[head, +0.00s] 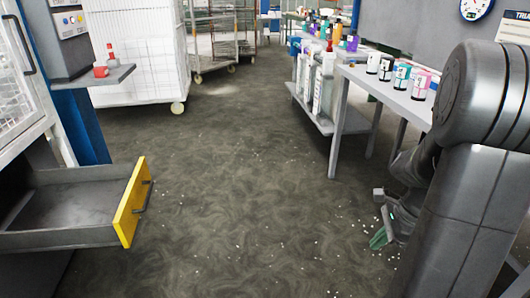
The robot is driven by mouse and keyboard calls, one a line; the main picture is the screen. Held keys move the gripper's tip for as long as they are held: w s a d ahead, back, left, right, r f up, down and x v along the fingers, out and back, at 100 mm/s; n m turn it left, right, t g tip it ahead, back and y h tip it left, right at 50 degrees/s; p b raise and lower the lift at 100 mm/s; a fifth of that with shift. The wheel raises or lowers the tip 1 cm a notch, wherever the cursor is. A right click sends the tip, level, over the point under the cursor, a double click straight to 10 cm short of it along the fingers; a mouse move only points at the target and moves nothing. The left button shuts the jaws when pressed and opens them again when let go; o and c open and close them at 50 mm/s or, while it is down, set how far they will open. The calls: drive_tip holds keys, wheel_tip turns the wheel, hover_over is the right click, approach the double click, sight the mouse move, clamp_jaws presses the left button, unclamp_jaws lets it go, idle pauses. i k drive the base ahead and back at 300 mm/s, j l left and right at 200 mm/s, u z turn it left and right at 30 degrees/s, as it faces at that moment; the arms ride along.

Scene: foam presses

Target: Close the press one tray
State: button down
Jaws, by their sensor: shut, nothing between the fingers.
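The press tray (70,203) is a grey drawer at the lower left. It is pulled out from under the press, and its inside looks empty. Its yellow front panel (133,203) faces right and carries a dark handle (142,197). My gripper (379,238) is at the lower right, low over the floor and folded close to my arm. It is shut and empty. It is well apart from the tray, with open floor between them. Part of my gripper is hidden by my arm.
The floor (235,200) between is clear apart from small white foam bits. A table (350,77) with bottles and jars stands at right. A white wheeled cage cart (135,55) is at the back left. A small shelf (95,76) with a red item juts out above the tray.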

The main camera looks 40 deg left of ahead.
sight(100, 205)
drive_tip(key=k+j+u, duration=0.1)
drive_tip(key=j+u, duration=0.15)
drive_tip(key=j, duration=0.8)
drive_tip(key=j+u, duration=0.25)
drive_tip(key=j, duration=0.8)
drive_tip(key=i+j+u, duration=0.25)
drive_tip(key=j, duration=0.8)
drive_tip(key=k+j, duration=0.05)
drive_tip(key=k, duration=0.05)
